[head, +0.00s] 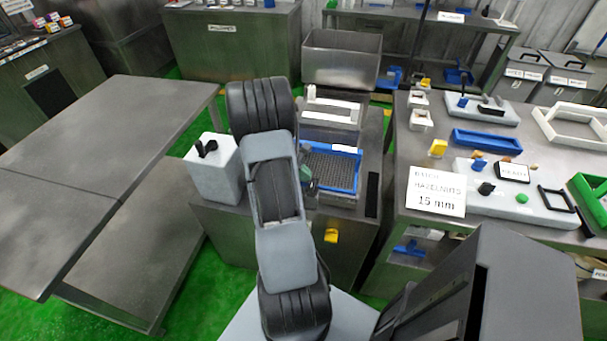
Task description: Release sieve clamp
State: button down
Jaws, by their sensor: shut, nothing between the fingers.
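A blue-framed sieve (357,170) with a dark mesh sits in a metal machine on a steel cabinet (345,222), right of my arm. A white bar-shaped frame (335,112) lies just behind it. My gripper (312,187) shows only in part past the right side of my arm, at the left edge of the sieve. It is shut and empty. My arm hides most of the gripper and the left side of the machine. I cannot make out the sieve clamp clearly, or whether the gripper touches it.
A white block (212,175) with a black knob stands left of my arm. The right bench (420,150) holds blue, white and green frames and a "15 mm" sign (436,190). A bare steel table (95,150) is at left. Green floor lies between.

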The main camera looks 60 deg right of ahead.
jog(key=shift+s+d, duration=0.3)
jog(key=shift+d, duration=0.05)
dwell(0.3)
jog(key=shift+s+d+p, duration=0.6)
jog(key=shift+s, duration=0.25)
jog(key=shift+s+d+p, duration=0.15)
jog(key=shift+s, duration=0.5)
jog(key=shift+s+d+p, duration=0.15)
jog(key=shift+s, duration=0.6)
dwell(0.7)
jog(key=v, duration=1.3)
jog(key=shift+w+r, duration=0.25)
jog(key=shift+r, duration=0.05)
